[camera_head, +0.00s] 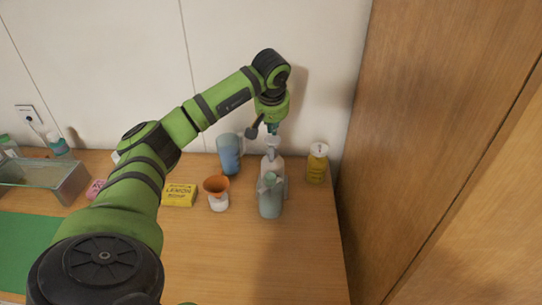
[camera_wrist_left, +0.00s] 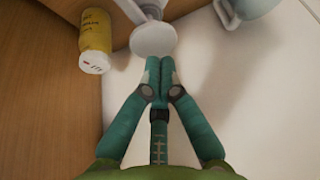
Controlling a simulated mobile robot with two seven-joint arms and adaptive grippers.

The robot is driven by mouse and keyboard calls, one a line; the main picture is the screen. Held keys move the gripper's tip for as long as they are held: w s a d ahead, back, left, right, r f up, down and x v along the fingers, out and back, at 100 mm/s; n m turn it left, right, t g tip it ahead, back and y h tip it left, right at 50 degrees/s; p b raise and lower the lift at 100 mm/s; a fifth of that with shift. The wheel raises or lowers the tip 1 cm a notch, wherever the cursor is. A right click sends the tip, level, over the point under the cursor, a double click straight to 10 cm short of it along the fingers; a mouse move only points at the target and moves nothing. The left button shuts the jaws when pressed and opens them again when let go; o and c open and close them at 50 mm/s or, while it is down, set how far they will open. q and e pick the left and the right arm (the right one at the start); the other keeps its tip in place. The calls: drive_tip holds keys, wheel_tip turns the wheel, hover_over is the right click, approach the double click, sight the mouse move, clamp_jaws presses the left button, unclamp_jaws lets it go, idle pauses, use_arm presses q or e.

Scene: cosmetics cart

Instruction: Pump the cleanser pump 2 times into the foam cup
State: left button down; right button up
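My left gripper (camera_head: 272,128) reaches over the back of the table, pointing down just above a pale pump bottle (camera_head: 272,164). In the left wrist view its teal fingertips (camera_wrist_left: 160,72) are pressed together with nothing between them. The bottle's round white pump head (camera_wrist_left: 152,38) is right by the fingertips there; I cannot tell whether they touch. A grey-green spouted bottle (camera_head: 270,200) stands in front and hides the pump bottle's lower part. I cannot tell for certain which vessel is the foam cup; a blue cup-like vessel (camera_head: 229,152) stands left of the pump. My right gripper is out of view.
A yellow bottle (camera_head: 317,165) stands to the right, near the wooden panel (camera_head: 430,130). An orange funnel on a white jar (camera_head: 217,190) and a yellow lemon soap box (camera_head: 179,194) are to the left. The front of the wooden table is clear.

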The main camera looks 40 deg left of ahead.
use_arm(q)
wheel_tip(320, 180, up, 6)
drive_tip(key=p, duration=0.6)
idle(0.5)
